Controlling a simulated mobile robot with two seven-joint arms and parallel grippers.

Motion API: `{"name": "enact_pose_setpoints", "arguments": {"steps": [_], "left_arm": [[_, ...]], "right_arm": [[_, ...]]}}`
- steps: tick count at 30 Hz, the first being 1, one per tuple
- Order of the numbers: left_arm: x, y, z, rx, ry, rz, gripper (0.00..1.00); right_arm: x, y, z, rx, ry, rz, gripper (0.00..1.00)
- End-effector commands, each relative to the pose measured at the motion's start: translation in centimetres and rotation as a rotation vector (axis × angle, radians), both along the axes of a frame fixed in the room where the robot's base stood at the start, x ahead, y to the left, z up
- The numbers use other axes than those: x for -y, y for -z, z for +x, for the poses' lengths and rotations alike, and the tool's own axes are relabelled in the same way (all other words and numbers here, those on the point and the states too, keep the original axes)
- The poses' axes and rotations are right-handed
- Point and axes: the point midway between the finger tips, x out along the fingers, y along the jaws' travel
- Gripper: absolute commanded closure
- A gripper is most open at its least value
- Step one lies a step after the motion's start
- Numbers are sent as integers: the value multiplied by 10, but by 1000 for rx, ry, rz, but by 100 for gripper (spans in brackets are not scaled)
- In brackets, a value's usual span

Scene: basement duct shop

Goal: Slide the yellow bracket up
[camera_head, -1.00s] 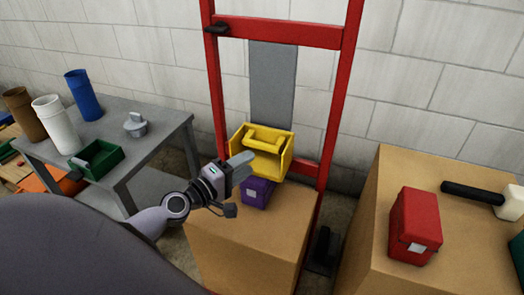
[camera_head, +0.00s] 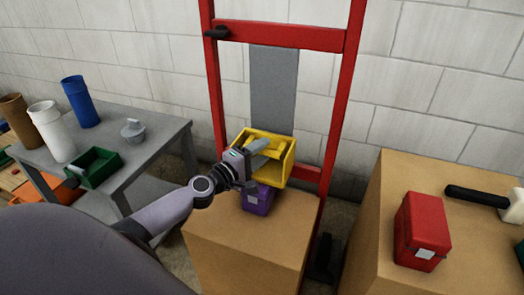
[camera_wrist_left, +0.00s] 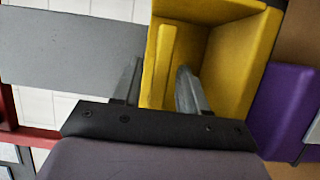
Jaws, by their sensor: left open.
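The yellow bracket (camera_head: 284,170) is an open box shape with a bar inside, set in front of a grey vertical plate (camera_head: 272,85) on a red frame (camera_head: 345,75). It also shows in the left wrist view (camera_wrist_left: 232,65), where its bar (camera_wrist_left: 163,60) appears between the two fingers. My left gripper (camera_head: 258,165) is open at the bracket's front and covers part of it. It also shows in the left wrist view (camera_wrist_left: 157,85). I cannot tell whether the fingers touch the bar. My right gripper is not in view.
A purple box (camera_head: 258,199) sits on a cardboard box (camera_head: 245,240) just below the bracket. A red case (camera_head: 422,230) and a mallet (camera_head: 478,196) lie on another box at right. A grey table (camera_head: 150,145) with containers stands at left.

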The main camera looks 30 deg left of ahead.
Motion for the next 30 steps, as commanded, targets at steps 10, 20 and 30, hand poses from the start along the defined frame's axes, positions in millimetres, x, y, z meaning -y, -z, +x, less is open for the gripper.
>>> {"name": "enact_pose_setpoints", "arguments": {"steps": [10,20,30], "left_arm": [[1,0,7,0,1,-1,57],[1,0,7,0,0,-1,100],[1,-28,7,2,0,-1,100]], "right_arm": [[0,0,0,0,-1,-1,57],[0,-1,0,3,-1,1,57],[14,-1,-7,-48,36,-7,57]]}}
